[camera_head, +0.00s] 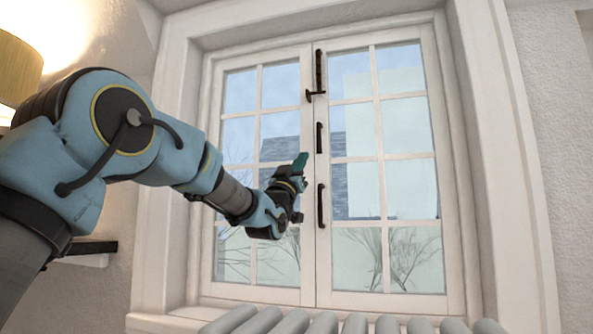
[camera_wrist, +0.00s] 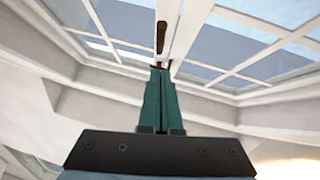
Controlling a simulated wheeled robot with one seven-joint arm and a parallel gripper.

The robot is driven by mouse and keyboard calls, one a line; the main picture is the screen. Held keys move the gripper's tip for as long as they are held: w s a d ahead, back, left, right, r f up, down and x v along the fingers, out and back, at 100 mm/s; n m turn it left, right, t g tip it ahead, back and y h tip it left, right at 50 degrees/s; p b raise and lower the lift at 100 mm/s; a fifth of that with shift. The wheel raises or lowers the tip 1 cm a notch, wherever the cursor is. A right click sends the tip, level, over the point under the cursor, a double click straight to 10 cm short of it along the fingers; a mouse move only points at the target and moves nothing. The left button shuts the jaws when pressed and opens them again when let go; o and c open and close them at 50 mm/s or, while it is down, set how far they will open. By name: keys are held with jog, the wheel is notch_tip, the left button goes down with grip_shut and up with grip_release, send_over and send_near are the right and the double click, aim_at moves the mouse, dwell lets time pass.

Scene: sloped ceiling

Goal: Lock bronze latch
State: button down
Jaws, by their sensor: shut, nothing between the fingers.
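Dark bronze hardware runs down the middle stiles of a closed white double window in the head view. The upper piece, a long bar with a short arm sticking out at its lower end, looks like the latch (camera_head: 318,76). Below it are a short middle piece (camera_head: 319,138) and a longer lower handle (camera_head: 321,206). My gripper (camera_head: 301,160) has teal fingers, shut and empty, just left of the middle piece and below the latch. In the wrist view the closed fingers (camera_wrist: 160,72) point toward the stile, where a dark bronze piece (camera_wrist: 161,38) shows beyond their tips. I cannot tell whether they touch anything.
A grey ribbed radiator (camera_head: 350,324) stands below the window. The deep white window frame (camera_head: 508,170) borders the opening on the right. A yellow lampshade (camera_head: 18,68) is at the upper left, near my arm. The space before the right pane is clear.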

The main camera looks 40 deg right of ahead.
jog(key=shift+v, duration=2.05)
jog(key=shift+d+f, duration=0.1)
jog(key=shift+d, duration=0.05)
